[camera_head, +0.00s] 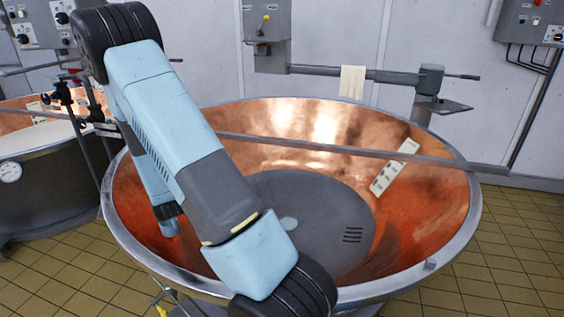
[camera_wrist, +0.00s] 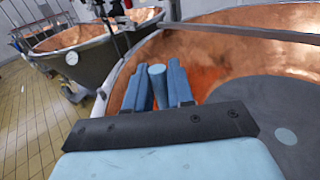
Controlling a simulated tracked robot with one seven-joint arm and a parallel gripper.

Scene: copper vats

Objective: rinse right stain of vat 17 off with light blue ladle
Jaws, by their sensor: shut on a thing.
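My gripper (camera_wrist: 160,88) is shut on the light blue ladle (camera_wrist: 157,72), whose rounded end shows between the dark blue fingers in the wrist view. The rest of the ladle is hidden. On the vat's right inner wall is a cream strip with dark marks (camera_head: 395,168). The grey round bottom has a pale spot (camera_head: 289,224) and several dark lines (camera_head: 352,235). I cannot read a vat number or tell which mark is the stain.
A metal bar (camera_head: 330,150) crosses above the vat. A second copper vat (camera_wrist: 85,60) with a dial stands at the left. A cream cloth (camera_head: 352,82) hangs from a wall arm (camera_head: 400,76) behind. Tiled floor (camera_head: 515,250) is free at the right.

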